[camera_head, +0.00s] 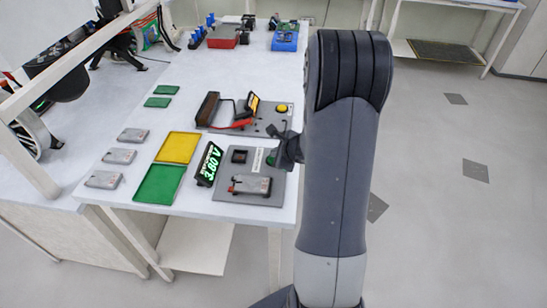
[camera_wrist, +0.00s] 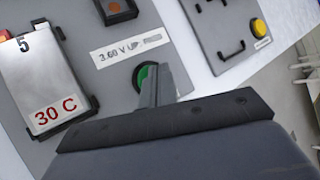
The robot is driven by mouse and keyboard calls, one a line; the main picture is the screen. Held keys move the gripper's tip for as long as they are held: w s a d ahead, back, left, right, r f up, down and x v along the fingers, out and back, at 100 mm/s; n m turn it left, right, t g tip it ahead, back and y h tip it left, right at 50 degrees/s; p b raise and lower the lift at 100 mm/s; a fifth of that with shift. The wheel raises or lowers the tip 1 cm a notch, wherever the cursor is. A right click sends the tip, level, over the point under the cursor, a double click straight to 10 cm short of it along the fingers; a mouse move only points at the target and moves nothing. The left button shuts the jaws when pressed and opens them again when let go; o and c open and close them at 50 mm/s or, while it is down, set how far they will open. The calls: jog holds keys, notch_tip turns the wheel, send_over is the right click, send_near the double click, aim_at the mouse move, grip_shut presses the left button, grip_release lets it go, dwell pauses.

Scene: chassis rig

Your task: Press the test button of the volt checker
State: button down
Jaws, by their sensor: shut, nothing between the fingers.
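The volt checker is a grey plate (camera_head: 243,197) near the front right of the table, with a tilted black display (camera_head: 209,164) lit in green, apparently 3.80 V. A grey battery (camera_head: 250,185) lies in its holder; in the wrist view the battery (camera_wrist: 42,85) is marked 5 and 30 C. The green round test button (camera_wrist: 141,76) is partly hidden behind my fingers. My gripper (camera_wrist: 155,72) is shut and empty, its tips right at the button; I cannot tell whether they touch it. In the head view my gripper (camera_head: 284,158) is over the plate's right edge.
Left of the checker are a green tray (camera_head: 159,184), a yellow tray (camera_head: 178,147) and several grey batteries (camera_head: 119,156). Behind it is another grey plate (camera_head: 262,121) with a yellow button (camera_head: 282,107). A red bin (camera_head: 223,38) and blue bin (camera_head: 285,40) stand farther back.

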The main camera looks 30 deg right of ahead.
jog(key=shift+r, duration=0.3)
notch_tip(320, 180, up, 5)
jog(key=p, duration=0.4)
jog(key=shift+f, duration=0.1)
dwell(0.6)
jog(key=shift+f+b, duration=1)
jog(key=shift+f, duration=0.15)
jog(key=r+p, duration=0.1)
jog(key=p, duration=0.3)
jog(key=shift+r, duration=0.25)
notch_tip(320, 180, up, 5)
jog(key=p, duration=0.2)
jog(key=shift+f+p, duration=0.15)
jog(key=shift+p, duration=0.25)
jog(key=shift+f, duration=0.15)
